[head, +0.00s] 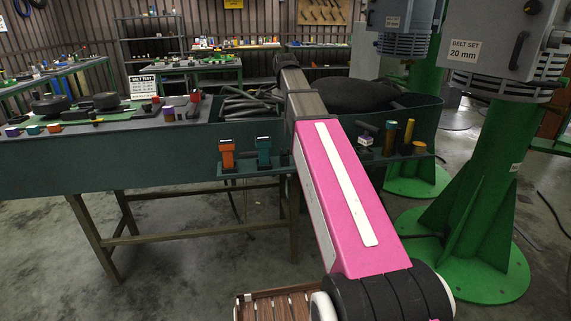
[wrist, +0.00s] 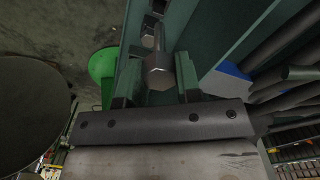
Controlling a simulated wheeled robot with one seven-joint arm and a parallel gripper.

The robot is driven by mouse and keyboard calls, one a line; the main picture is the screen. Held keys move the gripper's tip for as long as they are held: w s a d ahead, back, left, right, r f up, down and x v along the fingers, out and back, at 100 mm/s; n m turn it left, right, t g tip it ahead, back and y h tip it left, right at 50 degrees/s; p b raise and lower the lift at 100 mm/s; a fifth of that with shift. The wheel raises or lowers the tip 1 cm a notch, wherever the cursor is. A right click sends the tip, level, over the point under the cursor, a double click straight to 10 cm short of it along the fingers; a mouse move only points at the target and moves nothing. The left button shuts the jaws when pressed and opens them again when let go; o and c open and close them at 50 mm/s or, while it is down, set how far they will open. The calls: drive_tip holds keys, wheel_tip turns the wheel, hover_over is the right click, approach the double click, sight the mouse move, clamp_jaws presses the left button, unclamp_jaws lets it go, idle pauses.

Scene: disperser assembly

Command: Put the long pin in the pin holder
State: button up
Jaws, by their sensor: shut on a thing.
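My gripper (wrist: 159,88) shows in the wrist view with its two green fingers on either side of a grey metal pin (wrist: 159,70) with a blocky, faceted head. It is shut on this pin; the pin's shaft is mostly hidden behind its head, so its length cannot be judged. In the head view my arm hides the gripper and most of the held pin. I cannot tell for certain which part is the pin holder.
The green bench (head: 110,158) carries black wheels and small coloured parts at left. A green machine column (head: 480,170) stands at right.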

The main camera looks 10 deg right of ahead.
drive_tip(key=shift+a+f, duration=0.1)
drive_tip(key=shift+f, duration=4.9)
drive_tip(key=shift+f, duration=0.65)
drive_tip(key=o, duration=1.1)
drive_tip(key=shift+c, duration=0.2)
wheel_tip(320, 180, up, 13)
drive_tip(key=shift+a+r, duration=0.1)
drive_tip(key=shift+r, duration=0.1)
drive_tip(key=shift+f, duration=0.1)
